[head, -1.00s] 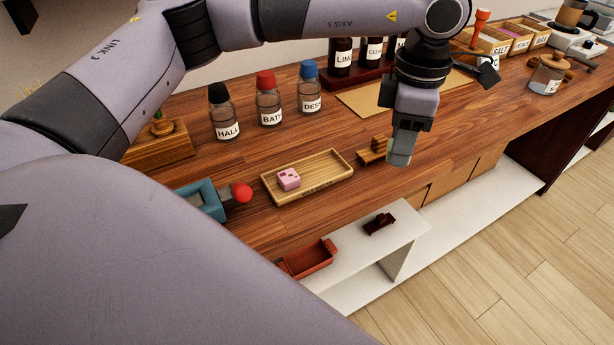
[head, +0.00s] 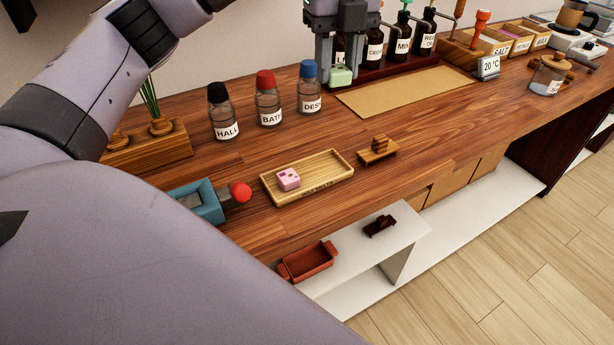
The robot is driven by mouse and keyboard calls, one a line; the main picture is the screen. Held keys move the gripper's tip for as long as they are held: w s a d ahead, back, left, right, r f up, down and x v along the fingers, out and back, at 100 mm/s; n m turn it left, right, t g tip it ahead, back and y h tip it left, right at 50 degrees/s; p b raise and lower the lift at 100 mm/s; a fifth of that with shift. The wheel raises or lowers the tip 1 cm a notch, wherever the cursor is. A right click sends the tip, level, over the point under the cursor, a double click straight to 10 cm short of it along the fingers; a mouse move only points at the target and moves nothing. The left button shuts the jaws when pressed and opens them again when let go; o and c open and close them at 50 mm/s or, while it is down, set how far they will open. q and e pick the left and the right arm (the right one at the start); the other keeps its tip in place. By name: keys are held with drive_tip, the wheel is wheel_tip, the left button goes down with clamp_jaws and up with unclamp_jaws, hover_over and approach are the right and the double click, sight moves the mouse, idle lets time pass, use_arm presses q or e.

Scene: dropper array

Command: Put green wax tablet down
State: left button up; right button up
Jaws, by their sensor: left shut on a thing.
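The green wax tablet (head: 341,75) is a small pale green block. My left gripper (head: 341,68) points down and is shut on it, in front of the rack of dropper bottles at the back of the counter. The tablet shows below and between the fingers; I cannot tell whether it touches anything beneath. A pink tablet (head: 288,179) lies in the left part of a shallow wooden tray (head: 325,181). My right gripper is not in view.
Bottles with black, red and blue caps, HALL (head: 223,112), BATH (head: 268,99) and DESK (head: 310,88), stand left of the gripper. A tan mat (head: 405,93) lies right of it. A small wooden stand (head: 377,152) is right of the tray. The counter between is clear.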

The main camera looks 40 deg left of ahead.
use_arm(q)
drive_tip(key=shift+s+a+r+n, duration=0.1)
drive_tip(key=shift+a+r+n, duration=0.15)
drive_tip(key=shift+a+n, duration=0.55)
drive_tip(key=shift+d+f+n, duration=0.2)
drive_tip(key=shift+n, duration=0.1)
wheel_tip(320, 180, down, 8)
drive_tip(key=b, duration=0.3)
hover_over(324, 170)
wheel_tip(324, 170, down, 7)
drive_tip(key=shift+r, duration=0.2)
wheel_tip(324, 170, down, 5)
